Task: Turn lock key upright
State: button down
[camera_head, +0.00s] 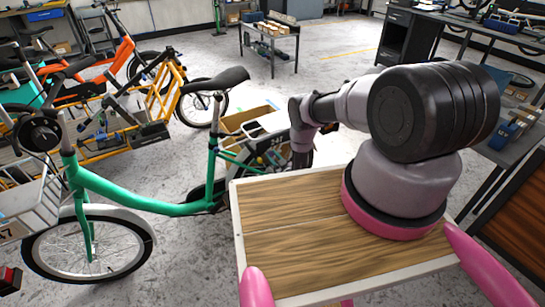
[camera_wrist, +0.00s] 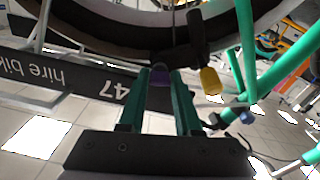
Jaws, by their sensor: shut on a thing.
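In the wrist view, my gripper (camera_wrist: 160,84) is shut with a small purple piece (camera_wrist: 160,72) between its green fingertips, which looks like the lock key's head. The fingers hide most of it, so I cannot tell which way the key is turned. The bike's rear wheel (camera_wrist: 110,28) with its dark tyre lies just beyond the fingertips. In the head view, my gripper (camera_head: 301,158) is down beside the rear wheel of the green bike (camera_head: 140,203); the lock and key cannot be made out there.
A dark panel (camera_wrist: 60,72) reading "hire bike 47" upside down lies left of the fingers. A black piece with a yellow end (camera_wrist: 210,81) hangs close on the right, near green frame tubes (camera_wrist: 245,50). An orange bike (camera_head: 105,68) and a small table (camera_head: 268,37) stand further back.

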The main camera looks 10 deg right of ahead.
jog(key=n, duration=0.4)
jog(key=shift+n, duration=0.3)
jog(key=shift+f+n, duration=0.1)
jog(key=shift+n, duration=5.5)
jog(key=c, duration=0.6)
grip_release()
jog(key=v, duration=1.1)
